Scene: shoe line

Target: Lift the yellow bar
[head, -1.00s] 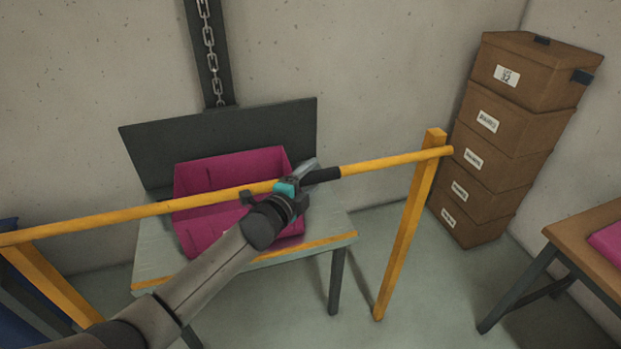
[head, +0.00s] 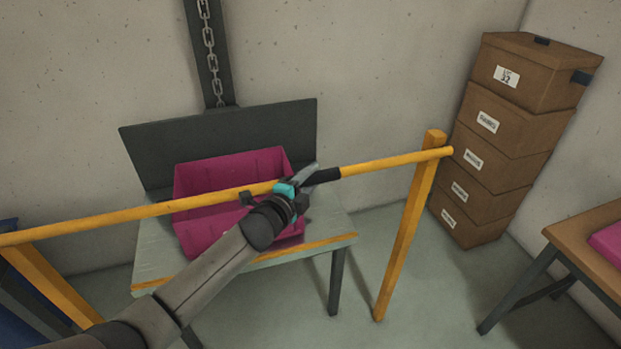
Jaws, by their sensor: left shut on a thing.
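The yellow bar (head: 130,215) runs across the head view from the left edge to a yellow post (head: 407,240) at the right. It has a black grip section (head: 324,176) right of its middle. My left gripper (head: 284,189) is shut on the bar, just left of the black section. The bar's right end lies at the top of the right post. Its left end lies at the top of another yellow post (head: 50,285). My right gripper is not in view.
Behind the bar, a magenta bin (head: 205,180) stands on a grey table (head: 155,262) with a dark back panel (head: 160,150). A chain hangs above. Several brown boxes (head: 510,130) are stacked at the right. A brown table (head: 585,225) stands at the right edge.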

